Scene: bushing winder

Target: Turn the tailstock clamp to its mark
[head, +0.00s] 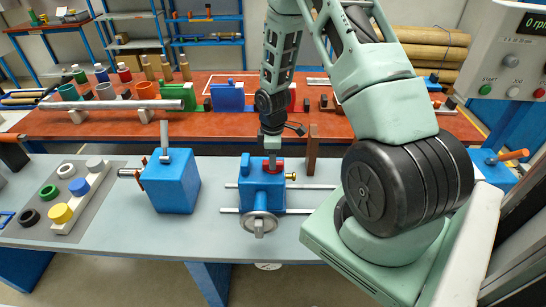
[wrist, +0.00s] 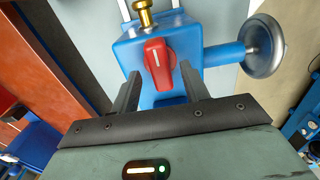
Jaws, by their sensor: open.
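The tailstock is a blue block (head: 262,190) on two rails at the middle of the grey bench, with a handwheel (head: 258,224) at its front. Its clamp is a red knob with a white line, seen on the block in the wrist view (wrist: 157,64). In the head view only a bit of the red clamp (head: 273,163) shows under my gripper (head: 272,160). In the wrist view my gripper (wrist: 160,85) is open, with one dark finger on each side of the clamp's lower end. I cannot tell whether either finger touches it. No mark is clearly visible.
A brass fitting (wrist: 143,14) sits beside the clamp. A blue headstock block (head: 172,182) with an upright lever stands to the left. A brown upright piece (head: 312,150) stands close to the right of my gripper. A tray of coloured rings (head: 92,213) lies far left.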

